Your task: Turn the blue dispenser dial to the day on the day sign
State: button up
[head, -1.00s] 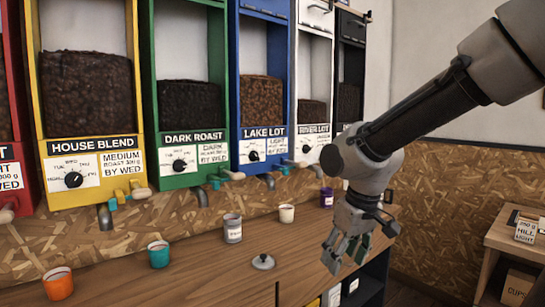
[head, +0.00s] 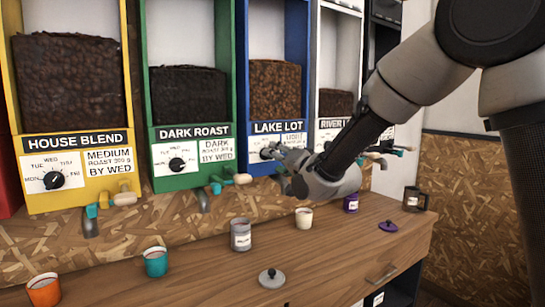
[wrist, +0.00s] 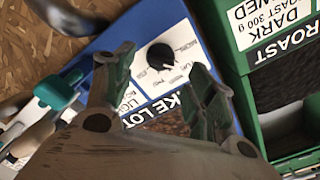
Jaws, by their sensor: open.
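The blue dispenser (head: 242,78), labelled LAKE LOT, stands between the green and white ones. Its dial (wrist: 160,56) is a black round knob on a white plate, seen upside down in the wrist view; the day letters around it are too small to read there. My gripper (wrist: 160,68) is open, with one green-grey finger on each side of the knob's near side; I cannot tell whether they touch it. In the head view my gripper (head: 284,158) is in front of the plate and hides part of it. A separate day sign is not identifiable.
The green DARK ROAST dispenser (head: 193,132) and yellow HOUSE BLEND dispenser (head: 75,141) stand to the left, with cards reading BY WED. Spouts and tap handles stick out below. Cups and a grey lid (head: 271,279) stand on the wooden counter (head: 205,276).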

jog(key=x, duration=0.4)
jog(key=shift+w+a, duration=0.15)
jog(key=c, duration=1)
